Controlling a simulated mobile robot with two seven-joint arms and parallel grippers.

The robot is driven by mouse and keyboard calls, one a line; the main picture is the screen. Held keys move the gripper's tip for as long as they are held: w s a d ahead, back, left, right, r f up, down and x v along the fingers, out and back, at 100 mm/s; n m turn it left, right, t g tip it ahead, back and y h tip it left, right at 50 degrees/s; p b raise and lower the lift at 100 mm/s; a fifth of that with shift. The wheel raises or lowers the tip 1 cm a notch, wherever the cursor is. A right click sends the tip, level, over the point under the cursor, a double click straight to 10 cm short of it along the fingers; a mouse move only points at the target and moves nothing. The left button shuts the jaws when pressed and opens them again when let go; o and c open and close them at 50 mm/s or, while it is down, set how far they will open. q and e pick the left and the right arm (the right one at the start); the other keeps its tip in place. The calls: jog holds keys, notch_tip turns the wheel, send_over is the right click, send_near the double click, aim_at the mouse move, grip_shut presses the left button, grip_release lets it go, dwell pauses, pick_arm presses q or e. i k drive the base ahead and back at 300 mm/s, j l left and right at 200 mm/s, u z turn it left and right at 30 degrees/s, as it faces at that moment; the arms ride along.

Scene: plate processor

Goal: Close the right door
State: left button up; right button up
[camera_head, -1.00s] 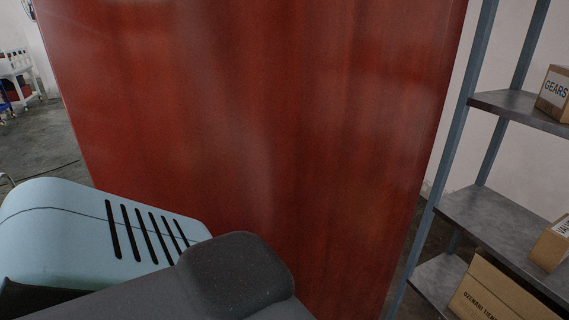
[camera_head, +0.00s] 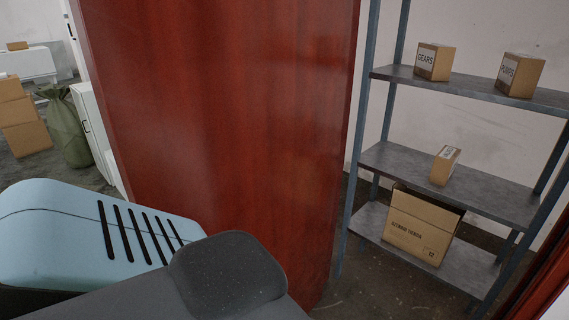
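A large reddish-brown wooden door panel (camera_head: 225,130) stands upright and fills the middle of the head view. Its right edge runs down beside a metal shelf, and its lower part is hidden behind my light-blue and dark-grey arm parts. A strip of the same red material (camera_head: 548,285) shows at the lower right corner; I cannot tell whether it is a frame or another door. My arm covers the lower left of the view, close to the panel; I cannot tell whether it touches it. Neither gripper's fingers show.
A grey metal shelf (camera_head: 500,185) stands right of the panel, holding several cardboard boxes, among them a GEARS box (camera_head: 434,62) and a large carton (camera_head: 421,226). At the left are stacked cartons (camera_head: 22,118), a green sack (camera_head: 65,130) and a white cabinet (camera_head: 97,130).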

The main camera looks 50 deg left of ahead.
aim_at(219, 116)
jog(key=k+z, duration=0.2)
jog(key=z, duration=0.15)
jog(key=k+z, duration=0.5)
jog(key=z, duration=0.15)
jog(key=k+j+z, duration=0.1)
jog(key=k+z, duration=0.25)
jog(key=z, duration=0.15)
jog(key=k+z, duration=0.35)
jog(key=z, duration=0.15)
jog(key=k+z, duration=0.75)
jog(key=z, duration=0.15)
jog(key=k+z, duration=0.3)
jog(key=k, duration=0.15)
jog(key=k+z, duration=0.35)
jog(key=k+u, duration=0.2)
jog(key=k+j+u, duration=0.1)
jog(key=u, duration=3.05)
